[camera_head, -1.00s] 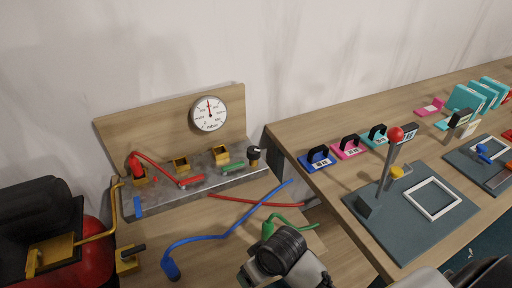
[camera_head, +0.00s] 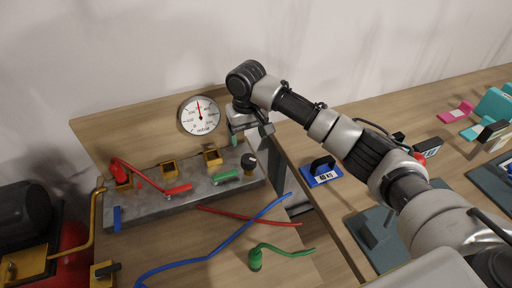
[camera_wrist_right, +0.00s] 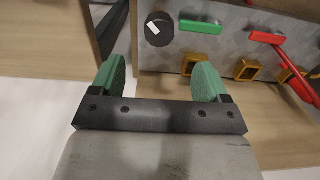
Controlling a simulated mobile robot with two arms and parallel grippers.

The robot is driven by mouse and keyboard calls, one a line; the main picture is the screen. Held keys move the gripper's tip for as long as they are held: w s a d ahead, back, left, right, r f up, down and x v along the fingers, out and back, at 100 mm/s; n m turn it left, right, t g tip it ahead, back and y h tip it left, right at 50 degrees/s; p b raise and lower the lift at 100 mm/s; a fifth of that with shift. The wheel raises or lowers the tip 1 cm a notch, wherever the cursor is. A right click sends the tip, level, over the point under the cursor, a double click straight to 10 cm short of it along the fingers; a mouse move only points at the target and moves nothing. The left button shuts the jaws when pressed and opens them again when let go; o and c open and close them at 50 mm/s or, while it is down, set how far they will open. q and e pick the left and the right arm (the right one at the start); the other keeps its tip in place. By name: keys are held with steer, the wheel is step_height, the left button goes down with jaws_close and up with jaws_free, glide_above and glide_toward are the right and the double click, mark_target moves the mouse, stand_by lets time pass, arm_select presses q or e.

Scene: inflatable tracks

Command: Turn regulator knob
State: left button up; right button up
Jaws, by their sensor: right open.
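The regulator knob (camera_head: 249,162) is black with a white mark and sits at the right end of the grey metal panel (camera_head: 140,210). In the right wrist view the knob (camera_wrist_right: 158,30) lies beyond the fingertips, roughly centred between them, with its white mark slanted. My right gripper (camera_head: 251,137) is above the knob in the head view. Its green-padded fingers (camera_wrist_right: 160,76) are open and empty, apart from the knob. The round pressure gauge (camera_head: 199,115) is on the wooden backboard, its red needle pointing nearly straight up. My left gripper is not in view.
A green lever (camera_head: 226,176) and a red lever (camera_head: 178,190) sit beside the knob, with yellow sockets (camera_head: 213,157) behind. Red, blue (camera_head: 215,246) and green hoses lie on the bench. A second table (camera_head: 345,110) with padlock-like items stands at right, across a gap.

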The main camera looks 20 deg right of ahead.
mark_target(249, 158)
step_height(249, 158, down, 3)
steer(key=shift+r+p, duration=0.2)
steer(key=shift+p, duration=0.1)
step_height(249, 158, down, 6)
steer(key=shift+r+p, duration=0.1)
steer(key=shift+p, duration=0.2)
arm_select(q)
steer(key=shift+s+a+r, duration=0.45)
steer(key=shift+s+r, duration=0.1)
arm_select(e)
steer(key=shift+f, duration=0.75)
steer(key=shift+c, duration=0.4)
